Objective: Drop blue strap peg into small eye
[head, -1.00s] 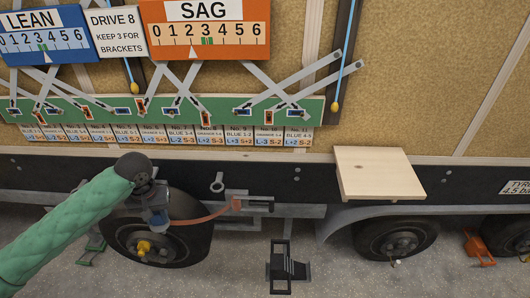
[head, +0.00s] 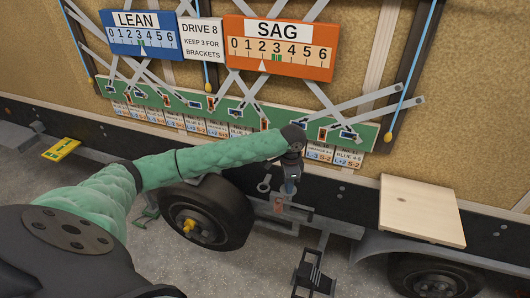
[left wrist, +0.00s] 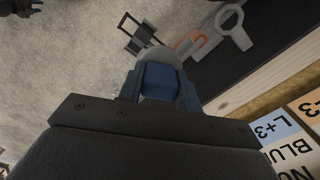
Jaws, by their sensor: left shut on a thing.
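My left gripper (head: 289,186) points down in front of the trailer's dark rail, right of the wheel. It is shut on a blue piece, which I take to be the blue strap peg (left wrist: 160,80); it sits between the fingers in the left wrist view. A grey rounded part shows just past the fingertips. A grey eye (head: 264,184) stands out from the rail, left of the gripper and apart from it. It also shows in the left wrist view (left wrist: 231,20), up and right of the fingers. The peg's lower end is hidden.
An orange-red piece (head: 278,205) sits at the bracket below the gripper. A black step-like frame (head: 312,277) stands on the ground. A wooden shelf (head: 424,214) juts out at right. A wheel (head: 207,212) is at left. The green linkage board (head: 230,108) is above.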

